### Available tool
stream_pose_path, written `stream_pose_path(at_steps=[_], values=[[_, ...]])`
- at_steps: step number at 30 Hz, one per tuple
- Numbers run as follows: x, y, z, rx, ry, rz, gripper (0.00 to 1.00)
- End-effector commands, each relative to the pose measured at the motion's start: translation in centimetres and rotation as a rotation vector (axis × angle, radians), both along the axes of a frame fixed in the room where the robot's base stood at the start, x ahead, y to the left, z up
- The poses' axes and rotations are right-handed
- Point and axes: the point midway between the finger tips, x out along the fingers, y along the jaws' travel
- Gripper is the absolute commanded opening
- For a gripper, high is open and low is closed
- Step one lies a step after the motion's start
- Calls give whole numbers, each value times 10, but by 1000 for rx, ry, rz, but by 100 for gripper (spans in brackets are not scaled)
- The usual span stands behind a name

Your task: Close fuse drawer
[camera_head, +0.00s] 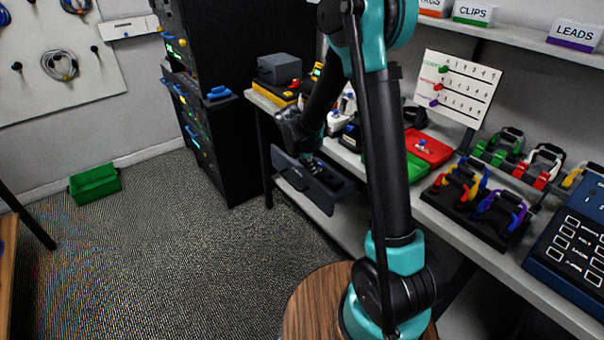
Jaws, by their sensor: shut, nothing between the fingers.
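The fuse drawer (306,186), a dark grey box with a flat front panel, sticks out from under the front edge of the bench, left of my upright arm. It stands open, with part of its inside showing behind the front. My gripper (312,168) points down at the drawer's top, just behind the front panel. It is shut and empty. The fingertips are small and partly hidden, so I cannot tell whether they touch the drawer.
The bench (468,232) runs along the right, carrying a red tray (430,148), cable clamps and a blue panel (574,240). A black cabinet (222,135) stands left of the drawer. A green bin (95,184) sits on the carpet. The floor before the drawer is clear.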

Motion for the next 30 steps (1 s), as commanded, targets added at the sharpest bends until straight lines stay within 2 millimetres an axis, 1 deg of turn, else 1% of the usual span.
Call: stream_pose_path(at_steps=[1, 3, 6, 16, 19, 23, 30], values=[[6, -8, 0, 0, 0, -4, 0], [11, -16, 0, 1, -1, -3, 0], [14, -21, 0, 1, -1, -1, 0], [14, -21, 0, 0, 0, 1, 0], [14, -20, 3, 0, 0, 1, 0], [12, -15, 17, 1, -1, 0, 0], [9, 0, 58, 0, 0, -4, 0]])
